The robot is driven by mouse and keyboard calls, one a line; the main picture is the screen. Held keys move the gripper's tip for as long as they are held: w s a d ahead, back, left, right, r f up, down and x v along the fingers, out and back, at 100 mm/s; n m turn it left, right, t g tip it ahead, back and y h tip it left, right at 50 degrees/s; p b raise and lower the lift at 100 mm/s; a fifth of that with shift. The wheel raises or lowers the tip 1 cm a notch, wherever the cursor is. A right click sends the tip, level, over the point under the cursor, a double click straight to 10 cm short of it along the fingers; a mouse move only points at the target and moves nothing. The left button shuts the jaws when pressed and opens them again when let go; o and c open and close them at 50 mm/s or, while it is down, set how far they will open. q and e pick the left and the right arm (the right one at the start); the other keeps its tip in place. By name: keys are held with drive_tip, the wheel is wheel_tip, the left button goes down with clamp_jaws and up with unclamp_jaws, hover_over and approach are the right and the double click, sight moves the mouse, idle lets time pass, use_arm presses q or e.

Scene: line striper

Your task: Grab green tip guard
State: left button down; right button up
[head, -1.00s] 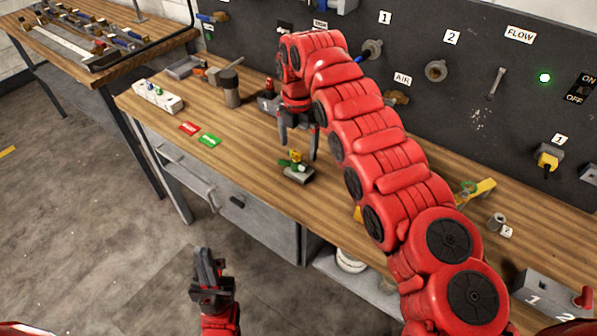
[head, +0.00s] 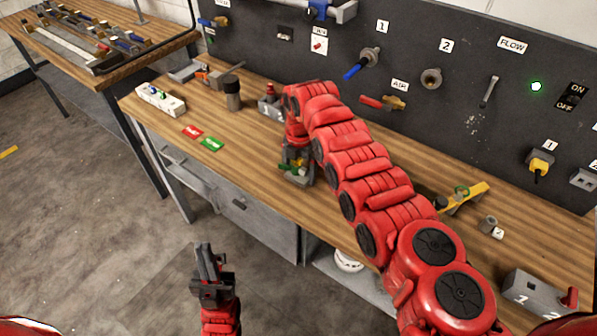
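My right gripper (head: 298,170) is lowered over that block. Its dark fingers appear apart, around or just above the pieces, and partly hide them. I cannot tell whether they touch the green guard. My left gripper (head: 206,262) is low in front of the bench, away from all the objects. Its fingers look close together, but the view does not show whether they are shut.
A white box (head: 160,99) and a dark cylinder (head: 233,97) stand farther left. A black panel (head: 410,50) with valves rises behind. My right arm covers the bench's middle.

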clamp_jaws()
drive_tip(key=shift+r, duration=0.1)
idle(0.3)
